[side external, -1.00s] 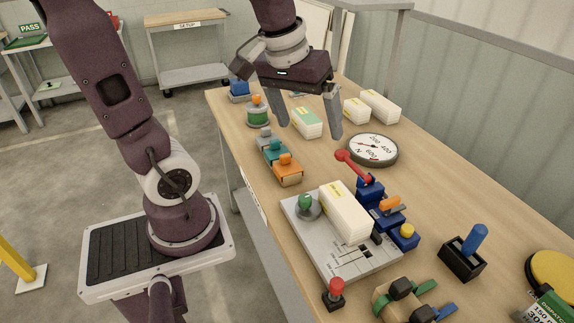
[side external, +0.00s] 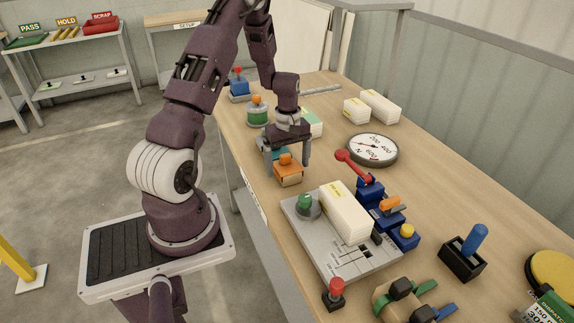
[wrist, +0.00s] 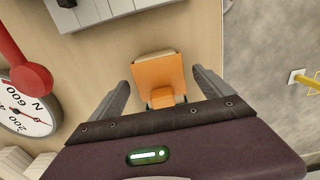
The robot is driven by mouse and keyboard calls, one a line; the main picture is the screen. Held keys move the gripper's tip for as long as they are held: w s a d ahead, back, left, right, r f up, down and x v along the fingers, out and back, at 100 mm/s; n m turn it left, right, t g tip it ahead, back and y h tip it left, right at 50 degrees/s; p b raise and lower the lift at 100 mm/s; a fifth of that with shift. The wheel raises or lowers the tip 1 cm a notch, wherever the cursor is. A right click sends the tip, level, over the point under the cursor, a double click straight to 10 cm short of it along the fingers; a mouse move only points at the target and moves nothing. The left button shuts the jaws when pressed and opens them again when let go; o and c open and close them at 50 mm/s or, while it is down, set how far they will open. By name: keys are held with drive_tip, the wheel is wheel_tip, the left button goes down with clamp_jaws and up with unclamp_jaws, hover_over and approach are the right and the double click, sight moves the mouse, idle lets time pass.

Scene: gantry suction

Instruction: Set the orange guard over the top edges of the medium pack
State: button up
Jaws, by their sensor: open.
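In the wrist view the orange guard (wrist: 158,73) lies between the spread fingers of my gripper (wrist: 161,82), with space on both sides. A white pack (side external: 346,211) with a yellow label lies on the grey fixture plate (side external: 312,236). Other white packs stand farther back; I cannot tell which is the medium one.
A round dial (side external: 372,149) and a red-knobbed lever (side external: 352,163) stand to the right. Small white packs (side external: 380,106) stand at the back.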

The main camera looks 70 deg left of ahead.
sight(289, 167)
drive_tip(key=c, duration=1.4)
drive_tip(key=shift+r, duration=0.45)
wheel_tip(289, 167, up, 9)
drive_tip(key=w+d+r, duration=0.1)
drive_tip(key=d, duration=0.6)
drive_tip(key=w+d+r, duration=0.1)
drive_tip(key=w+d, duration=0.1)
drive_tip(key=d, duration=0.4)
drive_tip(key=w+d+r, duration=0.1)
drive_tip(key=w+d, duration=0.1)
drive_tip(key=d, duration=0.5)
drive_tip(key=shift+d+r, duration=0.3)
drive_tip(key=shift+r, duration=0.1)
